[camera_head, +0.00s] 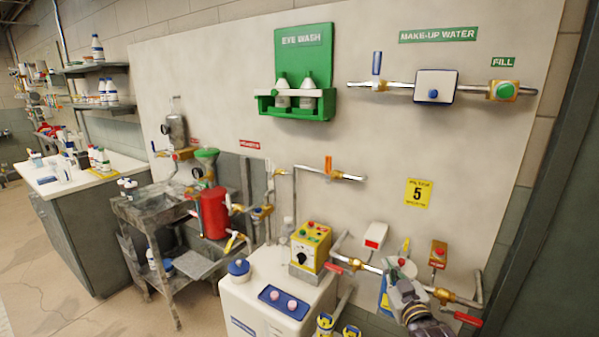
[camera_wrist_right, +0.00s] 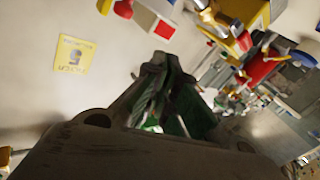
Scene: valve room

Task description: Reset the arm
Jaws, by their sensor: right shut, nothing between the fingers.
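My right gripper (camera_head: 402,284) is at the lower right in the head view, in front of the lower pipe run (camera_head: 362,265) on the wall panel. Its fingers are shut with nothing between them; they also show in the middle of the right wrist view (camera_wrist_right: 165,95). The gripper hides part of the piping and a blue and yellow item (camera_head: 385,303) behind it. I cannot tell from the head view whether it touches the pipe. My left gripper is not in view.
A white cabinet (camera_head: 245,305) with a yellow control box (camera_head: 310,245) stands left of the gripper. Red-handled valves (camera_head: 467,318) and a red-button box (camera_head: 438,253) are close by. A yellow sign (camera_head: 417,193) is above. The wall between the sign and the make-up water pipe (camera_head: 390,86) is clear.

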